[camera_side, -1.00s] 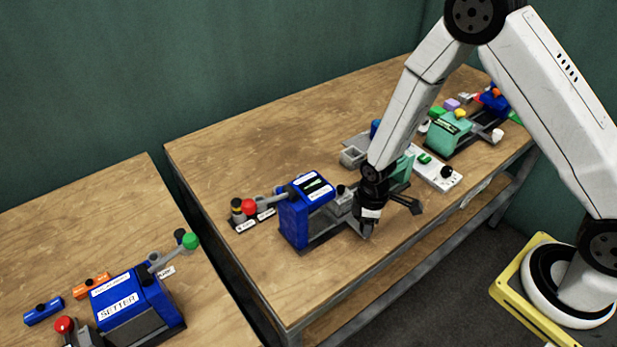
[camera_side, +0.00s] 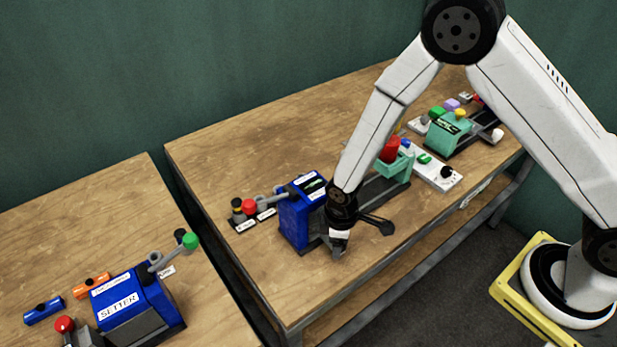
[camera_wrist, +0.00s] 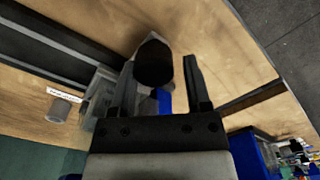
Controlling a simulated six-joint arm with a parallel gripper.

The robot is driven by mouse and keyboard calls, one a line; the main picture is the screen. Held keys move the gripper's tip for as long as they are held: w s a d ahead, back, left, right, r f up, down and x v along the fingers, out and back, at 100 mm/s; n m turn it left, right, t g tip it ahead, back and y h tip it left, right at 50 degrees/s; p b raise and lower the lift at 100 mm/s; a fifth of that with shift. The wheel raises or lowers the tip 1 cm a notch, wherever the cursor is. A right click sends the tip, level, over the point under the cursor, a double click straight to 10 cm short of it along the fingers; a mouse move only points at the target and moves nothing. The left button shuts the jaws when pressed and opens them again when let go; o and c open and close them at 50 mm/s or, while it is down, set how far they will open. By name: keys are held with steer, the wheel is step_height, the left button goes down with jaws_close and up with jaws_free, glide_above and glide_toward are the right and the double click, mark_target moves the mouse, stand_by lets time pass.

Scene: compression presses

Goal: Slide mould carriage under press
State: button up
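In the wrist view my gripper's fingers (camera_wrist: 165,75) stand apart. A dark round knob (camera_wrist: 153,64) shows by the left finger; I cannot tell whether they touch. A grey block (camera_wrist: 103,97), apparently the mould carriage, lies left of the fingers, partly hidden. In the side view my gripper and arm hide the carriage. A dark rail (camera_side: 384,190) runs from there toward a green holder (camera_side: 397,170).
A red cylinder (camera_side: 391,149) stands at the green holder. A white control panel (camera_side: 436,172) and a green press (camera_side: 447,136) stand farther right.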

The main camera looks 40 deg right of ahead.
steer(key=shift+o, duration=0.9)
steer(key=shift+d, duration=0.1)
steer(key=shift+r, duration=0.1)
steer(key=shift+r, duration=3.8)
steer(key=s+d+r+m+t, duration=0.2)
steer(key=s+d+r+m, duration=0.6)
steer(key=d+r, duration=0.3)
steer(key=shift+d+r+m+t, duration=0.25)
steer(key=shift+d+m, duration=0.25)
steer(key=shift+d, duration=0.3)
